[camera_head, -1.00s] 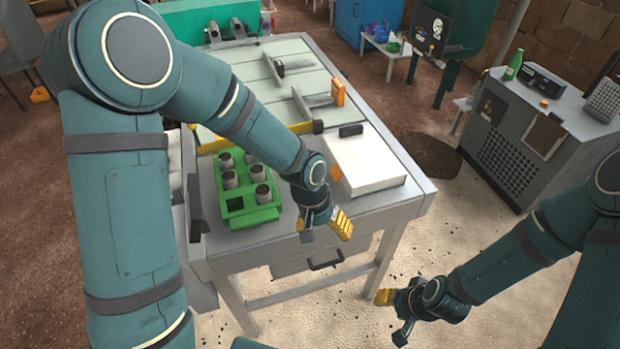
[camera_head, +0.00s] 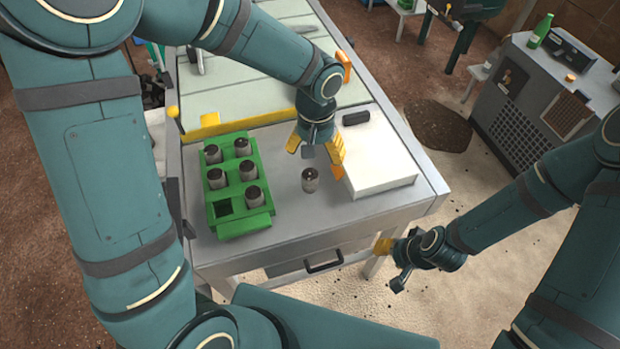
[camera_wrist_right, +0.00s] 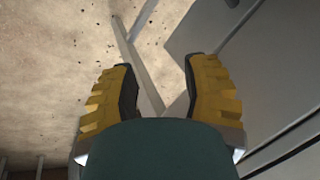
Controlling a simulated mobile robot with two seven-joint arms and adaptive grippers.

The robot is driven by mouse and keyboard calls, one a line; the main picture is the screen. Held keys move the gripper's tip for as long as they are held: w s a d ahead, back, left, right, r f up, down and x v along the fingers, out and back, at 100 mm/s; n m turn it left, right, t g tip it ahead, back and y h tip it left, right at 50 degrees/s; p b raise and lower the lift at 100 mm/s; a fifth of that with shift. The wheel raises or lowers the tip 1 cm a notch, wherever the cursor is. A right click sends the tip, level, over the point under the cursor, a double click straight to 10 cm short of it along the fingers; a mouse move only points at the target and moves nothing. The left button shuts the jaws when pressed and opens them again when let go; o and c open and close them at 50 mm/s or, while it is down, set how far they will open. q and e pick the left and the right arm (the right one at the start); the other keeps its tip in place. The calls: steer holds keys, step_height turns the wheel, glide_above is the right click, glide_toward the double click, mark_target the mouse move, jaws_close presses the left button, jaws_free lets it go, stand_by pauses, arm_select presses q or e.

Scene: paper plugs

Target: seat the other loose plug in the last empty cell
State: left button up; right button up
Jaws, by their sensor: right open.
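A loose grey cylindrical plug (camera_head: 310,180) stands upright on the table, right of the green tray (camera_head: 241,229). The tray has two columns of cells; several hold grey plugs, and the front-left cell (camera_head: 223,207) is empty. My left gripper (camera_head: 315,155) hangs just behind and above the loose plug, its yellow fingers apart and apparently empty, not clearly touching it. My right gripper (camera_head: 390,262) is off the table's front edge at the right. In the right wrist view its fingers (camera_wrist_right: 160,75) are apart with nothing between them.
A white box (camera_head: 375,165) with a black item on top lies right of the loose plug. The table's front edge and drawer handle (camera_head: 323,262) are near my right gripper. Bare tabletop lies between tray and plug.

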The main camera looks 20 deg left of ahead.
mark_target(311, 172)
arm_select(q)
step_height(311, 172, down, 2)
steer(key=shift+f, duration=0.25)
steer(key=shift+s+a+f+b, duration=0.1)
steer(key=shift+s+f+b, duration=0.05)
steer(key=shift+f, duration=0.8)
steer(key=shift+s+a+f+b, duration=0.15)
steer(key=shift+f, duration=0.8)
steer(key=shift+s+a+f+b, duration=0.1)
steer(key=shift+s+f+b, duration=0.05)
steer(key=shift+f, duration=0.8)
steer(key=c, duration=1.1)
